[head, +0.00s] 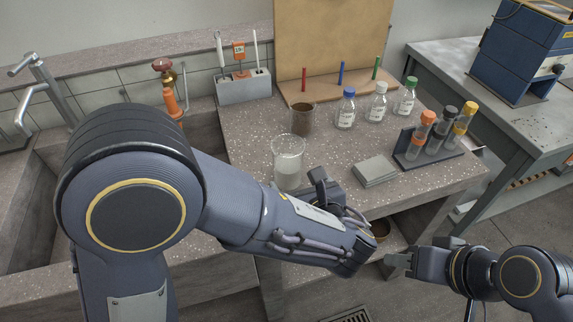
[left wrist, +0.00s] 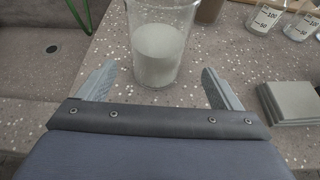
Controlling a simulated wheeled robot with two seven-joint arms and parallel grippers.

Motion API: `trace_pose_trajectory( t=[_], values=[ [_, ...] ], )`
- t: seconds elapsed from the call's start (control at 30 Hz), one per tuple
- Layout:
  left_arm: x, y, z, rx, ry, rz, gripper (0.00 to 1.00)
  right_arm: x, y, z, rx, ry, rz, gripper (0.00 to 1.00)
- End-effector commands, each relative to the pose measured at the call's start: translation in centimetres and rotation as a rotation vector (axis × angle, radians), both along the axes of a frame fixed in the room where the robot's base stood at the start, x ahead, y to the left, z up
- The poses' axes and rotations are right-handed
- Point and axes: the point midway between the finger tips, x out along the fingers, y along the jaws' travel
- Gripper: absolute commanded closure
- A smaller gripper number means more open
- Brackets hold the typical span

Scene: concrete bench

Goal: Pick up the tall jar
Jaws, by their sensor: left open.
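The tall jar (head: 288,165) is clear glass with pale, whitish contents. It stands upright on the speckled bench top near the front edge. In the left wrist view the tall jar (left wrist: 158,50) is straight ahead, beyond the fingertips and roughly centred between them. My left gripper (left wrist: 160,85) is open and empty, its two fingers spread wider than the jar and apart from it. In the head view my left gripper (head: 330,190) is just right of the jar's base, partly hidden by its own arm. My right gripper (head: 398,262) is low at the right, off the bench front; its jaws are unclear.
A glass jar with brown contents (head: 302,120) stands behind the tall jar. A stack of grey tiles (head: 375,171) lies to the right. A rack with capped tubes (head: 428,152) and several capped bottles (head: 346,112) stand further right and back. A sink basin (head: 205,140) is left.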

Motion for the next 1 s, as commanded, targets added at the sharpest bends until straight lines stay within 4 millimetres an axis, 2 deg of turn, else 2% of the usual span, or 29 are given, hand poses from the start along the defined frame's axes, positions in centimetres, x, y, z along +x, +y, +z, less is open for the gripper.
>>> trace_pose_trajectory(
  t=[0.43, 0.77, 1.0],
  values=[
    [5.3, 2.3, -1.8, -0.001, 0.002, 0.005, 0.13, 0.0, 0.0, -0.3, 0.000, 0.000, 0.000, 0.62],
    [6.0, 2.5, -2.1, -0.001, 0.002, 0.004, 0.13, 0.0, 0.0, -0.3, 0.000, 0.000, 0.000, 0.62],
    [6.0, 2.5, -2.0, -0.002, 0.002, 0.003, 0.44, 0.0, 0.0, -0.3, 0.000, 0.000, 0.000, 0.62]
  ],
)
